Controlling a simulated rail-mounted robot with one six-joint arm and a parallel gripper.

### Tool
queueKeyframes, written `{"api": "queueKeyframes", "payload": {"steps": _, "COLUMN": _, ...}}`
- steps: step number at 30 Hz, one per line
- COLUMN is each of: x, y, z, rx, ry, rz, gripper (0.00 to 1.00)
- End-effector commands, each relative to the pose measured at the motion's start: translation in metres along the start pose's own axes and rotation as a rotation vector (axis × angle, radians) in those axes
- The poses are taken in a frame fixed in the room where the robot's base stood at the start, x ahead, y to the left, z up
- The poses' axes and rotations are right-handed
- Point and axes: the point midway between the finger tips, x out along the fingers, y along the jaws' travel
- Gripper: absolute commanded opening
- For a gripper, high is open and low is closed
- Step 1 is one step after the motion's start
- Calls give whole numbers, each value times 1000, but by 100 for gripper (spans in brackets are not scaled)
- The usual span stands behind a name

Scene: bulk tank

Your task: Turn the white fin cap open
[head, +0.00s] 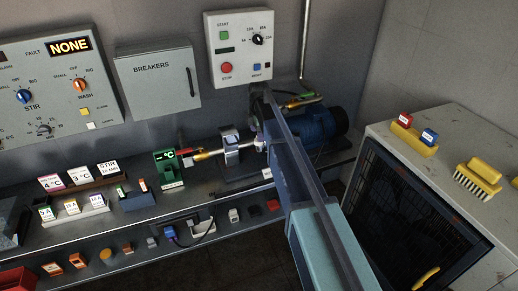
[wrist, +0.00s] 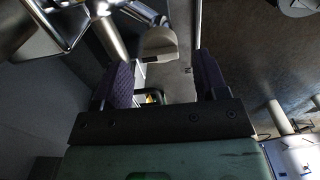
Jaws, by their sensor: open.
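In the wrist view, my gripper (wrist: 163,66) is open, with a dark ridged finger pad on each side. A pale, rounded block-like piece (wrist: 158,42), which looks like the white fin cap, shows in the gap between the fingertips. It sits beyond or level with the tips, and neither pad visibly touches it. A metal tube runs up to its left. In the head view my arm reaches away over the bench, and its end hides my gripper. I cannot make out the fin cap there.
A blue motor (head: 322,124) stands right of my arm. A START/STOP control box (head: 239,50) and a BREAKERS box (head: 158,80) hang on the wall. A green temperature display (head: 168,168) stands left on the bench. A pale cabinet (head: 450,155) with a brush (head: 477,180) is at right.

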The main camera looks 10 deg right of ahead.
Motion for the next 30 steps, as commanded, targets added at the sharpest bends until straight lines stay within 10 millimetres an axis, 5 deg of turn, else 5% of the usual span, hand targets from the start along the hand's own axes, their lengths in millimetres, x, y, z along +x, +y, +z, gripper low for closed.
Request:
{"api": "queueKeyframes", "payload": {"steps": 1, "x": 23, "y": 0, "z": 0, "rx": 0, "ry": 0, "rz": 0, "gripper": 66}}
{"api": "queueKeyframes", "payload": {"steps": 3, "x": 32, "y": 0, "z": 0, "rx": 0, "ry": 0, "rz": 0, "gripper": 66}}
{"api": "queueKeyframes", "payload": {"steps": 13, "x": 33, "y": 0, "z": 0, "rx": 1, "ry": 0, "rz": 0, "gripper": 66}}
{"api": "queueKeyframes", "payload": {"steps": 23, "x": 33, "y": 0, "z": 0, "rx": 1, "ry": 0, "rz": 0, "gripper": 18}}
{"api": "queueKeyframes", "payload": {"steps": 30, "x": 33, "y": 0, "z": 0, "rx": 19, "ry": 0, "rz": 0, "gripper": 18}}
